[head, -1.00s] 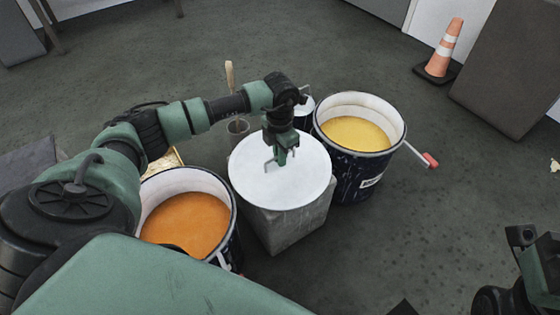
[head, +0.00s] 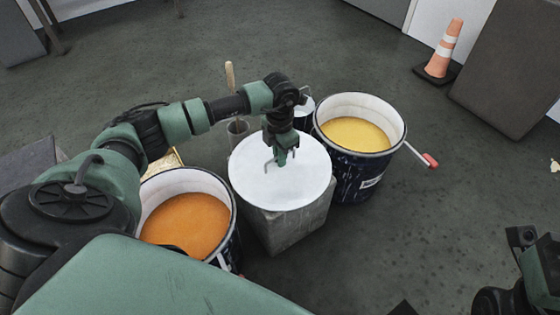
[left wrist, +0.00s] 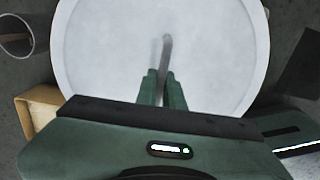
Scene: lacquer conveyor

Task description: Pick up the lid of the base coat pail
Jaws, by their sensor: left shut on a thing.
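A round white lid (head: 300,185) with a thin grey bar handle lies flat on top of a grey block (head: 285,230). My left gripper (head: 280,159) points down over the lid's middle and is shut on the handle. In the left wrist view the lid (left wrist: 215,50) fills much of the picture, and the handle runs up from between the left gripper's fingertips (left wrist: 162,75). The lid appears to rest on the block still. Only part of my right arm shows at the right edge; its gripper does not show.
An open pail of orange liquid (head: 187,222) stands left of the block. An open pail of yellow liquid (head: 357,134) stands to the right, with a red-ended handle (head: 430,160). A traffic cone (head: 443,50) is far right.

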